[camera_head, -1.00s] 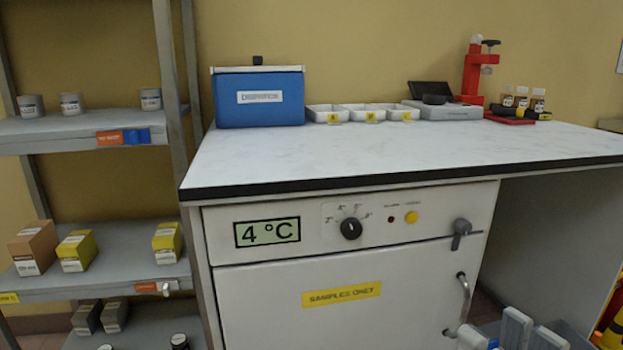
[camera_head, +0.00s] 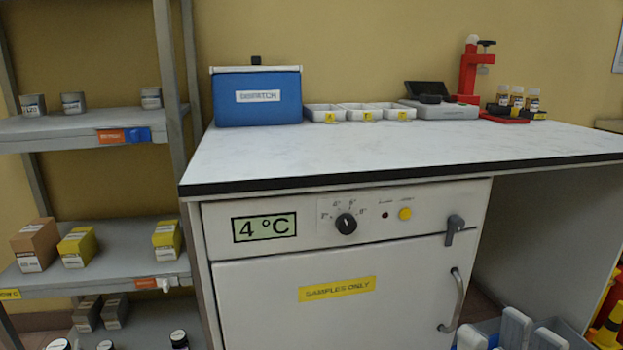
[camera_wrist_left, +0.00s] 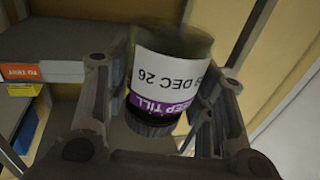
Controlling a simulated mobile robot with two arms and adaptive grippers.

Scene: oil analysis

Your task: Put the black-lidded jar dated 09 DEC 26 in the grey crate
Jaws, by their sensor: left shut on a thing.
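My left gripper (camera_wrist_left: 160,92) shows only in the left wrist view and is shut on a jar (camera_wrist_left: 172,72). The jar's white and purple label appears upside down and reads "DEC 26", with the day digits partly cut off at the curve. Its dark ridged lid (camera_wrist_left: 150,124) is at the lower end in this view. In the head view, a blue-grey edge (camera_head: 572,331) shows at the bottom right, perhaps part of the grey crate, with pale grey upright shapes in front. My right gripper is not in view.
Shelves (camera_head: 75,125) at the left hold tins, boxes and black-lidded jars (camera_head: 180,339). A counter (camera_head: 330,160) above a "SAMPLES ONLY" cabinet (camera_head: 270,300) carries a blue dispatch box (camera_head: 258,105), white trays (camera_head: 358,112) and a red stand (camera_head: 470,75). The counter's front is clear.

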